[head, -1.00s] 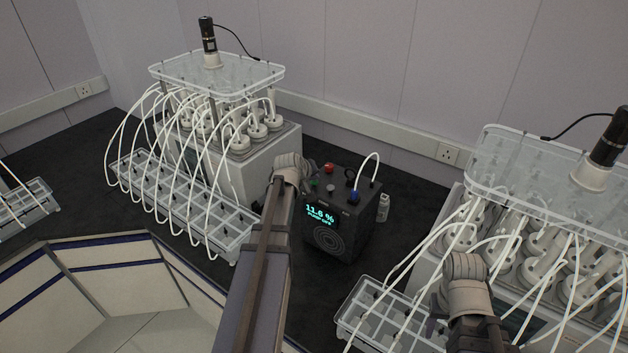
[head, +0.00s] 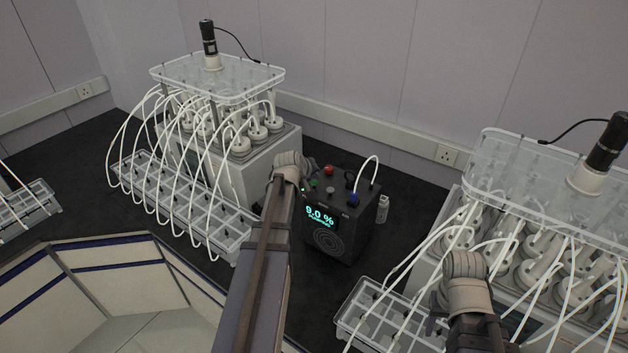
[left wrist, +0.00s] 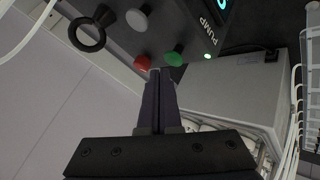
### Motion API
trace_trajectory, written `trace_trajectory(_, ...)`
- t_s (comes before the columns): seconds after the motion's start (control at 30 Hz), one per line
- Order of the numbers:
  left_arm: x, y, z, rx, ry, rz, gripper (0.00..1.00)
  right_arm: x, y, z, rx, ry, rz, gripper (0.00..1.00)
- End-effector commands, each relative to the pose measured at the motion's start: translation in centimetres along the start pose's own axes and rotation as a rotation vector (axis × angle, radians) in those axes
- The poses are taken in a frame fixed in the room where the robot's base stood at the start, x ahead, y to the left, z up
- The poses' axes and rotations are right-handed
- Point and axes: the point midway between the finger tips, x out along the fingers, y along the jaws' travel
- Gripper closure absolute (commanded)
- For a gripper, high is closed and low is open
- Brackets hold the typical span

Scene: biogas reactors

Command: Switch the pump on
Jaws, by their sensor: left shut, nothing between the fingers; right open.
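The pump is a black box (head: 355,235) on the dark bench, with a display (head: 320,216) reading 0.0 %; the smaller line under it is too small to read. Its top has a red button (left wrist: 142,63), a green button (left wrist: 173,57) and a grey knob (left wrist: 138,18). A small green light (left wrist: 207,56) glows by the PUMP label (left wrist: 209,31). My left gripper (left wrist: 160,73) is shut and empty, its tips close to the red and green buttons; contact cannot be told. My right gripper (head: 434,322) is open at the lower right, mostly hidden by its arm.
Reactor units with clear lids stand left (head: 217,78) and right (head: 530,175) of the pump, with white tubes running to clear racks (head: 185,208). A white tube (head: 367,160) rises from the pump top. A small white bottle (head: 383,208) stands right of the pump.

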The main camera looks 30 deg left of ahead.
Motion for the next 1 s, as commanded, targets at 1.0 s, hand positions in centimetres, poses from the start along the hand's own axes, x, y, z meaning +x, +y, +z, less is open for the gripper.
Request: trace_trajectory(1.0,-4.2,3.1,-3.1,0.0,0.0,0.0,1.0,-6.0,0.6,0.3,0.0,0.0,0.0,0.5)
